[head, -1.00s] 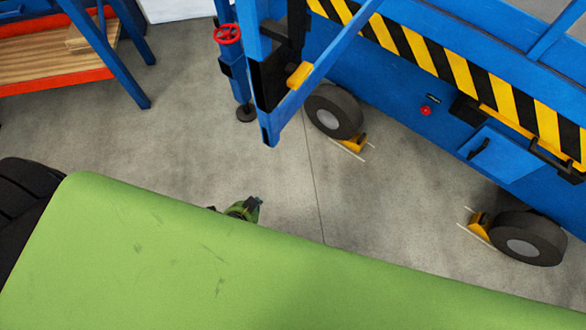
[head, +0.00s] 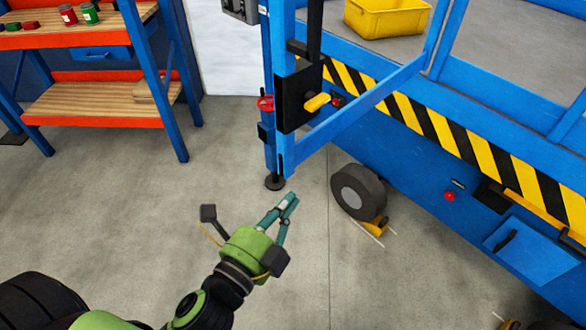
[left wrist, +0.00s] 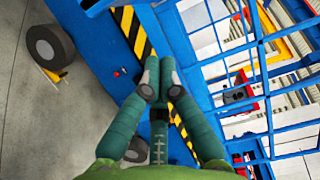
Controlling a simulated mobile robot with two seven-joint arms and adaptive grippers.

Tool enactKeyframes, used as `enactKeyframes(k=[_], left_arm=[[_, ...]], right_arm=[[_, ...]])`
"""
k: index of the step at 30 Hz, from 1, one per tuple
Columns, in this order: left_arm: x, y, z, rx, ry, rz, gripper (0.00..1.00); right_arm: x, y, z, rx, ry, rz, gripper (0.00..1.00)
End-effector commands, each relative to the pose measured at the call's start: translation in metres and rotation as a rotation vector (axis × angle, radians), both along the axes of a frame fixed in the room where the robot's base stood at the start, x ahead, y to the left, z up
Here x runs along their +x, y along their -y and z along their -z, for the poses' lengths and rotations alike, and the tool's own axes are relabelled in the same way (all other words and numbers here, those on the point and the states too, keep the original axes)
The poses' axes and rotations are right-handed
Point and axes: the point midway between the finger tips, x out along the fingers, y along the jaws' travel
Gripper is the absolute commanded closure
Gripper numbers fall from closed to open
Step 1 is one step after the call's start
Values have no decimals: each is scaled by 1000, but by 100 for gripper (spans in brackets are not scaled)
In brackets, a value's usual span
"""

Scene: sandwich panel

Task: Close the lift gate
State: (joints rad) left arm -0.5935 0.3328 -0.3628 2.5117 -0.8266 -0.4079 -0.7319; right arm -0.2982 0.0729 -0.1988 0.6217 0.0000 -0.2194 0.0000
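The lift gate (head: 362,107) is a blue frame standing swung out from the blue lift platform, towards the left. Its free end carries a black latch plate (head: 291,104) with a yellow handle (head: 317,102). My left gripper (head: 290,199) is below and in front of the gate's free end, apart from it. Its teal fingers converge with their tips close together in the left wrist view (left wrist: 159,66), and nothing shows between them. The gate cannot be clearly made out in the left wrist view. My right gripper is in neither view.
A lift wheel (head: 358,192) with a yellow chock (head: 374,226) stands on the floor right of my left gripper. A workbench with shelves (head: 100,110) stands at the left. A yellow crate (head: 388,16) sits on the platform. The concrete floor between is clear.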

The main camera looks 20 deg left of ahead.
Motion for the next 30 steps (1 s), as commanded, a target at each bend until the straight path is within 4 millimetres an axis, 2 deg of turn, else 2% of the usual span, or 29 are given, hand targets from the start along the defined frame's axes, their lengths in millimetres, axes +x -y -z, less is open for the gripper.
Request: enactKeyframes(k=[8,17,18,22,30], left_arm=[[33,7,3,1,4,4,100],[86,14,-3,4,-4,0,100],[88,5,-1,6,-6,-1,100],[94,-10,0,4,-6,1,100],[99,-21,1,0,-5,1,100]], right_arm=[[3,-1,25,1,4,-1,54],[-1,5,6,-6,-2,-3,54],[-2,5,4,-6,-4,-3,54],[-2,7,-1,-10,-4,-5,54],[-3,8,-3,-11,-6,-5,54]])
